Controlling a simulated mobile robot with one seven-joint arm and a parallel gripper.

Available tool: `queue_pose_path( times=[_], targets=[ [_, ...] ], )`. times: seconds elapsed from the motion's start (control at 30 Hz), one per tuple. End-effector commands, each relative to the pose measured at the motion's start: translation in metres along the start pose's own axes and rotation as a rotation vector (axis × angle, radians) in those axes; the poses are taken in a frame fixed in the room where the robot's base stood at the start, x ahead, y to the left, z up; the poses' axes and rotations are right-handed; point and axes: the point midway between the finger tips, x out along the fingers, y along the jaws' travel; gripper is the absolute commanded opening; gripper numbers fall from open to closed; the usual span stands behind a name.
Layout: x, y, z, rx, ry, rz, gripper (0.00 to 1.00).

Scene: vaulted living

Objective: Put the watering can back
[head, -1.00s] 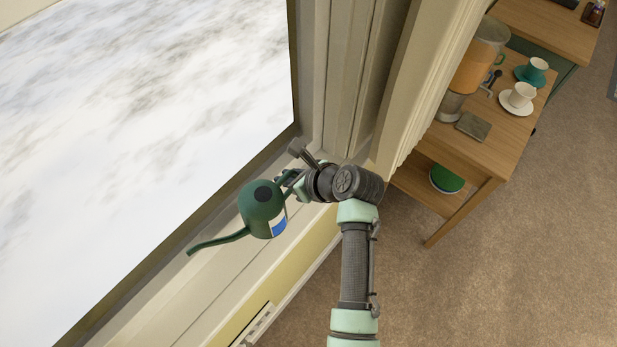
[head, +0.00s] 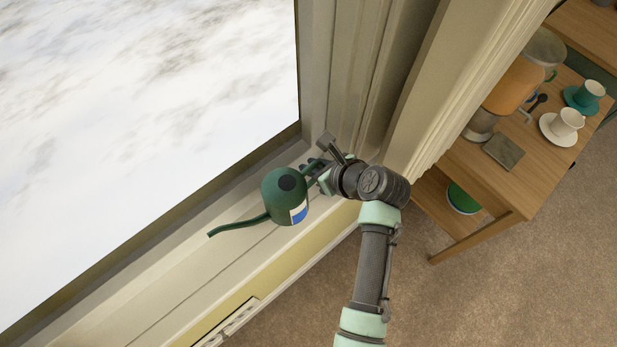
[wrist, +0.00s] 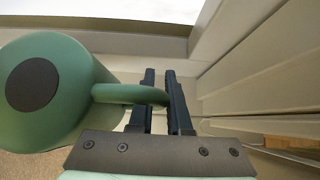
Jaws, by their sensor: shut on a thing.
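The green watering can (head: 283,203) has a dark round top, a blue and white label and a long spout pointing to the lower left. It is over the window sill (head: 205,262); I cannot tell whether its base touches the sill. My gripper (head: 318,172) is shut on its handle, at the right side of the can. In the wrist view, the can (wrist: 75,100) is at the left and its handle (wrist: 130,94) runs between the two dark fingers of my gripper (wrist: 160,95). The can's underside is hidden.
The window glass (head: 140,90) lies behind the sill, and the window frame (head: 400,90) rises close to my gripper on the right. A wooden table (head: 535,180) with cups, a drink dispenser and a dark square item stands further right. Free sill extends to the lower left.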

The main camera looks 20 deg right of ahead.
Motion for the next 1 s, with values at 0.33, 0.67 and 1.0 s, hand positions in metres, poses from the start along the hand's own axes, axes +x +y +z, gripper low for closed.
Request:
queue_pose_path(
  times=[0.33,0.67,1.0],
  targets=[
    [0.028,-0.001,-0.027,0.002,-0.003,0.001,0.0],
    [0.033,-0.001,-0.031,-0.001,-0.005,-0.001,0.0],
    [0.035,0.0,-0.034,-0.001,-0.001,0.0,0.46]
  ],
)
